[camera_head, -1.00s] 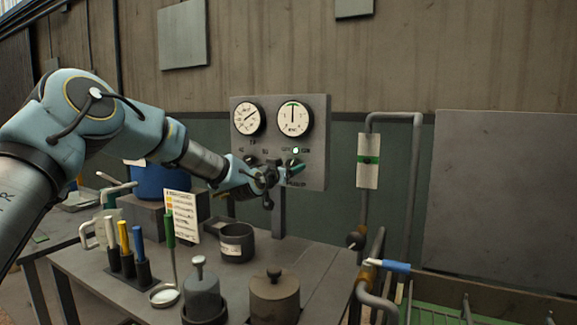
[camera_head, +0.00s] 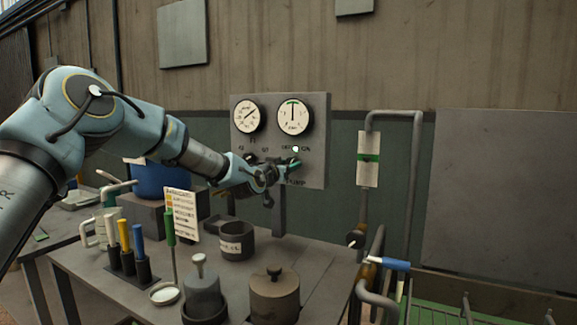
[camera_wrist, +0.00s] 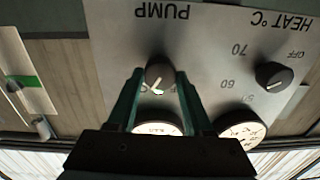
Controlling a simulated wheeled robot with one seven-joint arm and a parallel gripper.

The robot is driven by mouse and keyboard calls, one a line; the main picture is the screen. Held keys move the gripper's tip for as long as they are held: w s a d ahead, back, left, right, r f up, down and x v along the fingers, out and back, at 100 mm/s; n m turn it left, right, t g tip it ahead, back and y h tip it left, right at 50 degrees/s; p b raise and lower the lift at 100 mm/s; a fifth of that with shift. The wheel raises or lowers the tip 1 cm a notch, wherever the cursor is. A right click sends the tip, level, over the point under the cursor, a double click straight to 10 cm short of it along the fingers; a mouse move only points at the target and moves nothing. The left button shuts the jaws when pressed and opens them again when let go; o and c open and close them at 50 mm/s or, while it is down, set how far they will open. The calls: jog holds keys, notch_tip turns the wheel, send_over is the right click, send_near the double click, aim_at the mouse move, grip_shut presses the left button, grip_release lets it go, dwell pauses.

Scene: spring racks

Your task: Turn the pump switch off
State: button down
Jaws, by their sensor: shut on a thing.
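The pump switch (camera_wrist: 159,72) is a dark round knob with a pale pointer mark, on a grey panel (camera_head: 316,113) under the right gauge. The wrist view is upside down and shows the word PUMP beside the knob. My gripper (camera_wrist: 160,80) has its two green fingers on either side of the knob and is shut on it. In the head view my gripper (camera_head: 289,168) reaches the panel from the left and mostly hides the knob. The OFF and ON marks are above it in the head view. The pointer's exact setting is hard to read.
The heat knob (camera_wrist: 272,75) sits beside the pump switch. Two round gauges (camera_head: 249,117) are above. On the table (camera_head: 75,263) below stand a dark cup (camera_head: 237,243), lidded pots (camera_head: 274,297) and coloured-handled tools (camera_head: 123,235). A pipe with a blue handle (camera_head: 396,264) is at right.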

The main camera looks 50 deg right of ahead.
jog(key=shift+f+b, duration=0.1)
jog(key=shift+b, duration=0.2)
jog(key=shift+n+b, duration=5.85)
jog(key=shift+n, duration=0.05)
jog(key=shift+c, duration=1.5)
grip_release()
